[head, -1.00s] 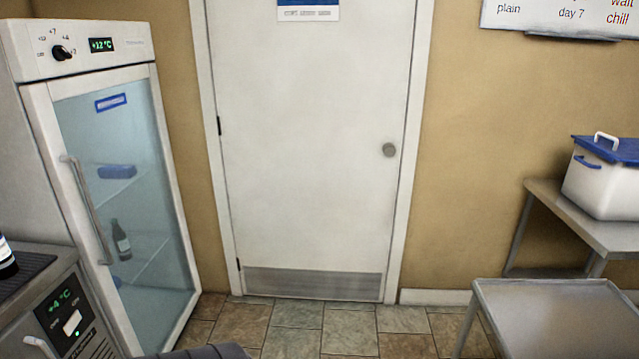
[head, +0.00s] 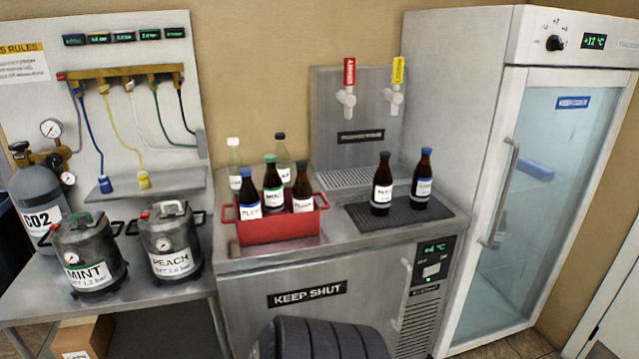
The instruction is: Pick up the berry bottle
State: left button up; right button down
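Two dark bottles stand upright on the black ribbed mat (head: 362,215) on the steel counter. One has a dark cap (head: 382,185) and a white label; the other has a blue cap (head: 422,180). A red carrier (head: 285,230) to their left holds a blue-capped bottle (head: 249,195), a green-capped bottle (head: 272,186) and a dark-capped bottle (head: 302,188). Their labels are too small to read surely, so I cannot tell which is the berry bottle.
Two clear bottles (head: 235,165) stand behind the carrier. Red and yellow taps (head: 349,85) rise behind the counter. MINT (head: 88,255) and PEACH (head: 170,240) kegs and a CO2 cylinder (head: 42,200) are at left. A closed glass-door fridge (head: 545,200) stands at right.

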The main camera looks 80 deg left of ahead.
aim_at(382, 184)
jog(key=l+u, duration=0.1)
jog(key=u, duration=2.1)
jog(key=i+u, duration=0.15)
jog(key=k+l, duration=0.05)
